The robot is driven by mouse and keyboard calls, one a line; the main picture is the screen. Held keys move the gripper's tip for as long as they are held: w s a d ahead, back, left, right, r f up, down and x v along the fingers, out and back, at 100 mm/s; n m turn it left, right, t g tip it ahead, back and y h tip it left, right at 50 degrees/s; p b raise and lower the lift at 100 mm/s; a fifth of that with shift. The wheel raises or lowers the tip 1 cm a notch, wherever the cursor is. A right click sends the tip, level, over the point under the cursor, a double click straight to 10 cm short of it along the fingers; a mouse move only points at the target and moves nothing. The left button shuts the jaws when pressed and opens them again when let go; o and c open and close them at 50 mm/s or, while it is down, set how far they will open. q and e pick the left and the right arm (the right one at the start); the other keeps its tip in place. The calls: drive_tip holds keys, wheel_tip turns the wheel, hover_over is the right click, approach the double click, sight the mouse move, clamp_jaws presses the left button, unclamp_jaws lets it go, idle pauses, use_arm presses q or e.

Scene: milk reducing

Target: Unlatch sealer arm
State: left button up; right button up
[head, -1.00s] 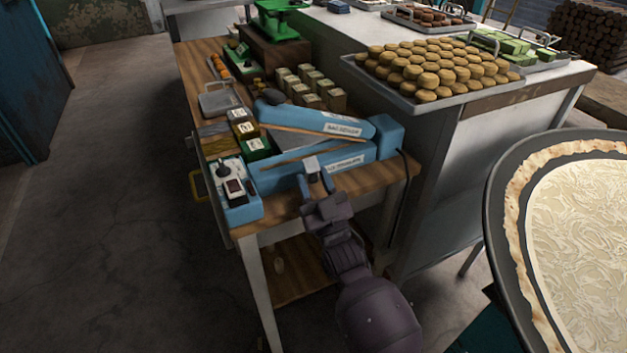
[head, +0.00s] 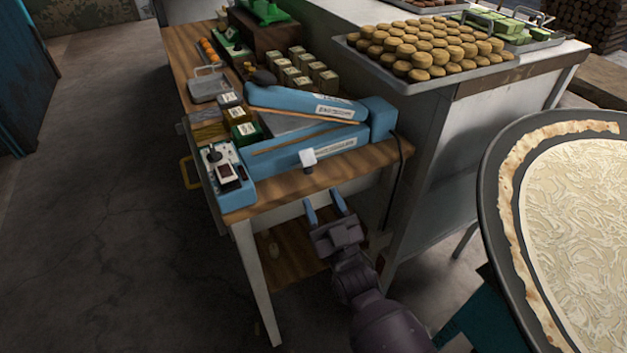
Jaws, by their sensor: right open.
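The blue sealer (head: 300,151) sits on the wooden table. Its long blue sealer arm (head: 300,101) is tilted up above the base, with a gap widest at the left end and closing toward the hinge block (head: 380,117) at right. A dark knob (head: 264,78) is at the arm's free end. A small pale latch piece (head: 308,158) stands at the sealer's front side; whether it holds anything is unclear. My right gripper (head: 324,203) is open and empty, in front of the table edge and below the latch piece, apart from it. My left gripper is not in view.
A control box (head: 224,174) with a dial sits at the table's front left. Wrapped blocks (head: 303,68) and a metal tray (head: 208,84) stand behind the sealer. A large round pan (head: 492,190) fills the right. The floor at left is clear.

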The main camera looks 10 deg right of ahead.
drive_tip(key=shift+v, duration=1.3)
drive_tip(key=d+f+m+g+h, duration=0.3)
drive_tip(key=d+f+g+h, duration=0.25)
drive_tip(key=f, duration=0.25)
drive_tip(key=s+d+f+g+h, duration=0.1)
drive_tip(key=s+d+f+g, duration=0.2)
drive_tip(key=s, duration=0.7)
drive_tip(key=s+d+f+m+g+h, duration=0.1)
drive_tip(key=s+d+f+g, duration=0.3)
drive_tip(key=s+d+f, duration=0.3)
drive_tip(key=s+d, duration=0.2)
drive_tip(key=s, duration=0.1)
drive_tip(key=shift+d, duration=0.2)
drive_tip(key=shift+w+a, duration=0.1)
